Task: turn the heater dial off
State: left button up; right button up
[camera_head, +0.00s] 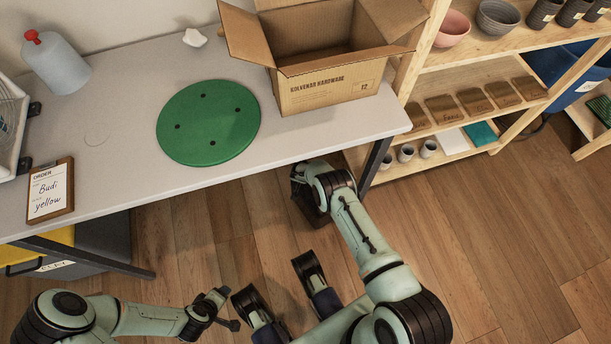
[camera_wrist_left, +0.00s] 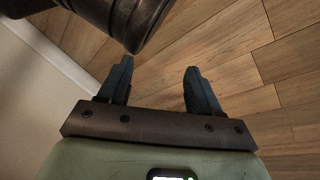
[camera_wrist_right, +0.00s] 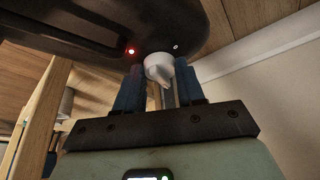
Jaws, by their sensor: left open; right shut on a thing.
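The heater is a dark body (camera_wrist_right: 75,28) with a lit red light, filling the top of the right wrist view. Its white dial (camera_wrist_right: 160,68) has a pointed tab facing down in that view. My right gripper (camera_wrist_right: 159,82) is shut on the dial, one blue finger on each side. In the head view a dark block, likely the heater (camera_head: 307,206), stands by the table's front edge, partly hidden by my right arm; the dial does not show there. My left gripper (camera_wrist_left: 158,72) is open and empty over the floor, and shows low in the head view (camera_head: 229,308).
The table (camera_head: 110,170) bears a green disc (camera_head: 208,122), a cardboard box (camera_head: 330,90), a bottle (camera_head: 55,65) and an order clipboard (camera_head: 50,190). A wooden shelf (camera_head: 470,80) with pottery stands at the right. The floor (camera_head: 480,230) at the right is clear.

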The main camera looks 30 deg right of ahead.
jog(key=shift+d+n, duration=0.1)
jog(key=shift+n, duration=0.4)
jog(key=shift+n+t+y, duration=0.4)
jog(key=shift+n, duration=0.3)
jog(key=shift+d+n+y+b, duration=0.15)
jog(key=shift+n+y+b, duration=0.2)
jog(key=shift+n, duration=0.55)
pick_arm(q)
jog(key=shift+s+a+f+g+b, duration=0.2)
jog(key=shift+s+f+g+b, duration=0.25)
jog(key=shift+s+f, duration=0.85)
pick_arm(e)
jog(key=shift+s+n, duration=0.1)
jog(key=shift+n, duration=0.6)
jog(key=o, duration=1)
jog(key=shift+o, duration=0.2)
pick_arm(q)
jog(key=shift+r, duration=0.1)
